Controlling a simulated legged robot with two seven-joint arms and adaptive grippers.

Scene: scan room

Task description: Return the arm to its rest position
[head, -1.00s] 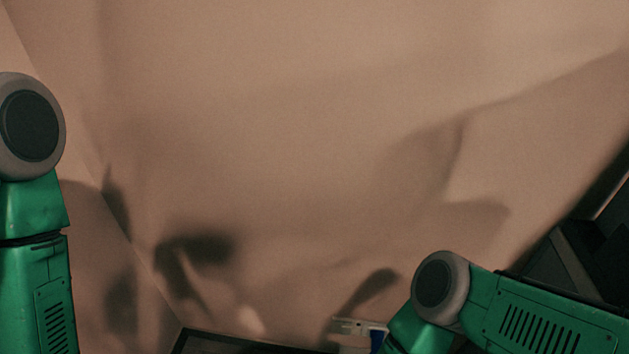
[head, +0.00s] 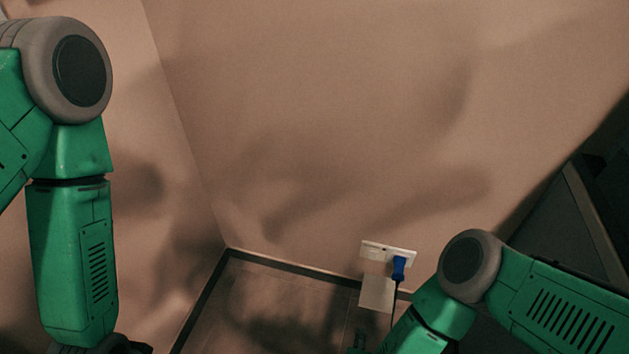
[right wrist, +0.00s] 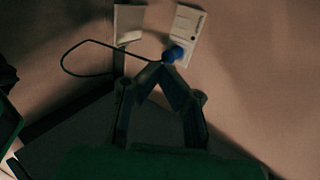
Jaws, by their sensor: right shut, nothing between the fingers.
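My right arm (head: 470,265) comes in from the lower right of the head view, bent at a grey joint. Only a small piece of my right gripper (head: 357,342) shows at the bottom edge there. In the right wrist view the right gripper (right wrist: 160,72) is shut, its fingertips together with nothing between them. The tips appear close to a blue plug (right wrist: 173,54) in the picture; I cannot tell whether they touch it. My left arm (head: 75,220) hangs at the left of the head view. Its gripper fingers are out of view.
A white wall socket (head: 388,252) holds the blue plug (head: 399,268) with a dark cable. A pale plate (head: 377,293) is beside it. A dark box-like body (head: 580,215) stands at the right. Walls meet a tiled floor (head: 250,300) with dark skirting.

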